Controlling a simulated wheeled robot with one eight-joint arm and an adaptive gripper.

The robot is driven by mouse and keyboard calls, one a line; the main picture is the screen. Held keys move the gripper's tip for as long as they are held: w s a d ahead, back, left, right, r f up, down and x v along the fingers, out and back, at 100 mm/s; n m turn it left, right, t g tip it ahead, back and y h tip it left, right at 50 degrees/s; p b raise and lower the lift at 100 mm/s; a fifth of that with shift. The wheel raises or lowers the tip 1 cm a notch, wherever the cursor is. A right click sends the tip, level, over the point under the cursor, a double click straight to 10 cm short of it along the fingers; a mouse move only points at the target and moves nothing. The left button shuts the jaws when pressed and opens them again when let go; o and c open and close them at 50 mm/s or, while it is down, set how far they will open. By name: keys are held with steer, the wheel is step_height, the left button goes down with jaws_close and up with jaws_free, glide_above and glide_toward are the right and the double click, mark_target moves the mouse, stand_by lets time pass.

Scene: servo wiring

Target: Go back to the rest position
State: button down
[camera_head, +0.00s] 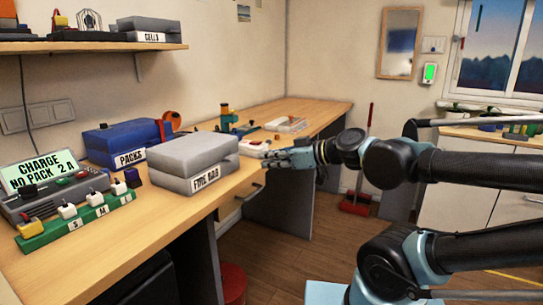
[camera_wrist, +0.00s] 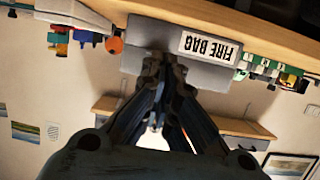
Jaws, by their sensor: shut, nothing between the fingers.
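My gripper (camera_head: 270,160) is shut and empty at the end of my arm, which reaches in from the right in the head view. It is just right of the grey fire bag (camera_head: 200,153), near the front edge of the workbench (camera_head: 130,225). I cannot tell whether it touches the bag. The wrist view is upside down. It shows the finger tips (camera_wrist: 165,62) close together in front of the fire bag's label (camera_wrist: 209,47).
A blue packs case (camera_head: 118,140) and a charger (camera_head: 55,190) with a green terminal strip (camera_head: 75,226) stand on the bench to the left. A white tray (camera_head: 287,125) lies farther back. A red dustpan (camera_head: 355,203) stands on the floor, which has free room.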

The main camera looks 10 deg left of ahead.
steer(key=w+d+f+m+h, duration=0.1)
steer(key=d+f+m+h, duration=0.4)
steer(key=d+f, duration=0.55)
steer(key=w+d+f+m+h, duration=0.2)
steer(key=d+f+m+h, duration=0.4)
steer(key=d, duration=0.7)
steer(key=s+d+f+m+g+h, duration=0.1)
steer(key=s+d, duration=0.1)
steer(key=d, duration=0.2)
steer(key=s+d+f+m+g+h, duration=0.1)
steer(key=s+d+f+m, duration=0.1)
steer(key=d, duration=0.3)
steer(key=shift+d+f+g+h, duration=0.3)
steer(key=shift+h, duration=0.1)
